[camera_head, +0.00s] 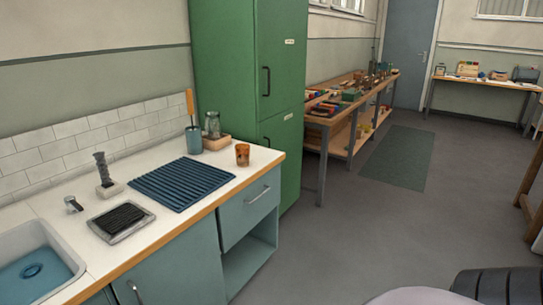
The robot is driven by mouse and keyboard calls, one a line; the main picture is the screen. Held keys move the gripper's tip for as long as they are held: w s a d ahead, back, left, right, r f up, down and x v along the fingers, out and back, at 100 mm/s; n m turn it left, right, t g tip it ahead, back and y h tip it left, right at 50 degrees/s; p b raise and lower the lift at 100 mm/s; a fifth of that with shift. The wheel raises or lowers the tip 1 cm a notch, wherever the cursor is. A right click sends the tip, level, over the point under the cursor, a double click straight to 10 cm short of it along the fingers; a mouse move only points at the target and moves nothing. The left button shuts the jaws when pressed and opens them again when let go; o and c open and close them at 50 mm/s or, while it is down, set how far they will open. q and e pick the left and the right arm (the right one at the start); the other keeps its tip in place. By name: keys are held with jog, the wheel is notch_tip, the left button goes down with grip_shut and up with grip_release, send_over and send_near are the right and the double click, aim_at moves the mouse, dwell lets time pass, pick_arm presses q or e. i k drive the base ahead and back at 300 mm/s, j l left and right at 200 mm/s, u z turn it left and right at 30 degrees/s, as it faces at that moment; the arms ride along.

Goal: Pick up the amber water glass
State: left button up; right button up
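The amber water glass (242,154) stands upright on the white counter (215,200), close to its right end. It is a small orange-brown tumbler, to the right of a ribbed blue drying mat (181,183). It stands apart from the mat, with bare counter around it. Neither of my grippers shows in the head view, so their state and their distance from the glass are hidden.
Behind the glass are a clear jar (213,124) by a wooden tray (216,143) and a blue cup (193,139) with an orange-handled tool. A tall green cabinet (228,65) rises behind the counter. A sink (62,245) is at lower left. Grey floor (330,240) is open to the right.

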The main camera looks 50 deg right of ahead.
aim_at(242, 150)
jog(key=z, duration=1.3)
jog(key=i+l+u, duration=0.2)
jog(key=i+l, duration=0.15)
jog(key=i+l+u, duration=0.15)
jog(key=i+l, duration=0.25)
jog(key=i+l+u, duration=0.2)
jog(key=i+l, duration=0.25)
jog(key=i+l+u, duration=0.15)
jog(key=i+l, duration=0.2)
jog(key=l, duration=0.2)
jog(key=i+l+u, duration=0.2)
jog(key=i+l, duration=0.15)
jog(key=l, duration=0.2)
